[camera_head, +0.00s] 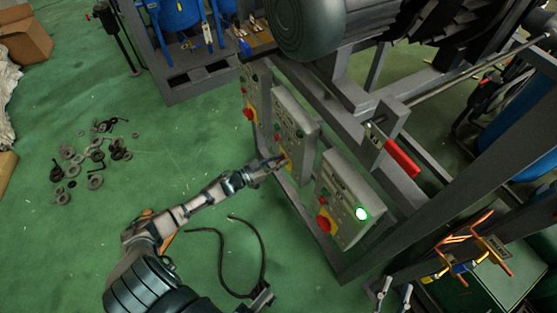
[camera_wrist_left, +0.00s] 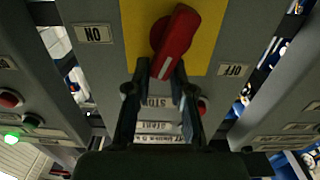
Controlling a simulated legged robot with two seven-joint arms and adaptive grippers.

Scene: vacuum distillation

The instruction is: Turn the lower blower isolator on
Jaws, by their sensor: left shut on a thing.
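The red isolator handle (camera_wrist_left: 176,42) sits on a yellow plate (camera_wrist_left: 205,45) in the left wrist view. Its lower end tilts slightly left. An ON label (camera_wrist_left: 93,34) is left of it and an OFF label (camera_wrist_left: 233,70) right. My left gripper (camera_wrist_left: 158,82) is shut on the handle's lower end. In the head view my left gripper (camera_head: 281,160) is at the yellow plate of the middle grey control box (camera_head: 293,120) and hides the handle. My right gripper (camera_head: 395,291) appears at the bottom right, fingers apart and empty.
The nearer control box (camera_head: 347,198) has a red knob and a lit green lamp (camera_head: 361,213); another box (camera_head: 257,90) stands beyond. A metal frame (camera_head: 435,190) and large motor (camera_head: 305,25) adjoin them. A dark cable (camera_head: 262,255) and loose round parts (camera_head: 95,155) lie on the green floor.

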